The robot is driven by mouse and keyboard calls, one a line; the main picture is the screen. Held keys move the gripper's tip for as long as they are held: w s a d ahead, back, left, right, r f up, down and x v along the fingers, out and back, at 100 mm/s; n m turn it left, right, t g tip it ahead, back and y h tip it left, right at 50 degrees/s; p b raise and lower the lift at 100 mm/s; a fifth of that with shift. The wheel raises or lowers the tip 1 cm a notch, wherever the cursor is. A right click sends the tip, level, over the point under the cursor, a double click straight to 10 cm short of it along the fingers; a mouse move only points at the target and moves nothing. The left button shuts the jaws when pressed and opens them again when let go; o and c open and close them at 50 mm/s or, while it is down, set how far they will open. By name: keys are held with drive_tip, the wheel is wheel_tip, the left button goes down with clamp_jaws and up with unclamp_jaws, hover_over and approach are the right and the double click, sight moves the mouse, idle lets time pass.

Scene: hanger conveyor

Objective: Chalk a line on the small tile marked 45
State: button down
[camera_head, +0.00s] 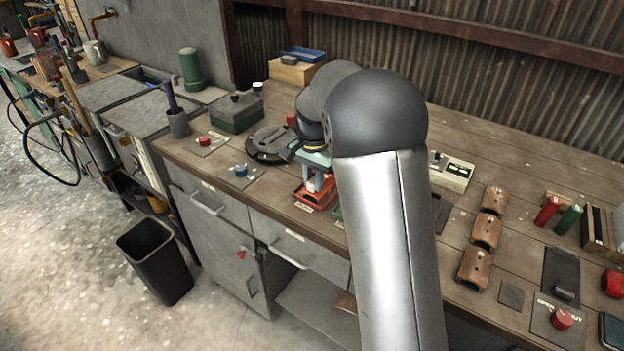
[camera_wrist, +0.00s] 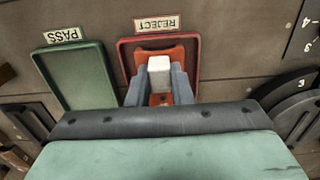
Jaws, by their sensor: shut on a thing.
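My gripper (camera_wrist: 159,80) points down over the red tray labelled REJECT (camera_wrist: 125,55). Its two blue-grey fingers are shut on a white blocky piece (camera_wrist: 159,69), which could be the chalk. An orange-red piece (camera_wrist: 160,51) with an arched edge shows behind and below the white piece, within the tray; I cannot tell whether they touch. In the head view my gripper (camera_head: 316,187) is over the red tray (camera_head: 307,204) on the bench, partly hidden by my arm. I cannot make out a tile marked 45 in either view.
A green tray labelled PASS (camera_wrist: 75,80) lies left of the red one and looks empty. Dark numbered plates (camera_wrist: 296,92) are at the right. On the bench are a round dark device (camera_head: 268,146), several brown curved pieces (camera_head: 486,231) and a red button (camera_head: 561,319).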

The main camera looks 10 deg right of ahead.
drive_tip(key=shift+w+d, duration=0.35)
drive_tip(key=shift+d, duration=0.05)
drive_tip(key=shift+s+a, duration=0.1)
drive_tip(key=shift+s+a+f, duration=0.1)
drive_tip(key=shift+s+a, duration=0.4)
drive_tip(key=shift+a, duration=0.05)
drive_tip(key=shift+d, duration=0.1)
idle(0.3)
drive_tip(key=shift+w+d, duration=0.55)
drive_tip(key=shift+s+a, duration=0.1)
drive_tip(key=shift+s+a+f, duration=0.1)
drive_tip(key=shift+s+a, duration=0.4)
drive_tip(key=shift+a, duration=0.05)
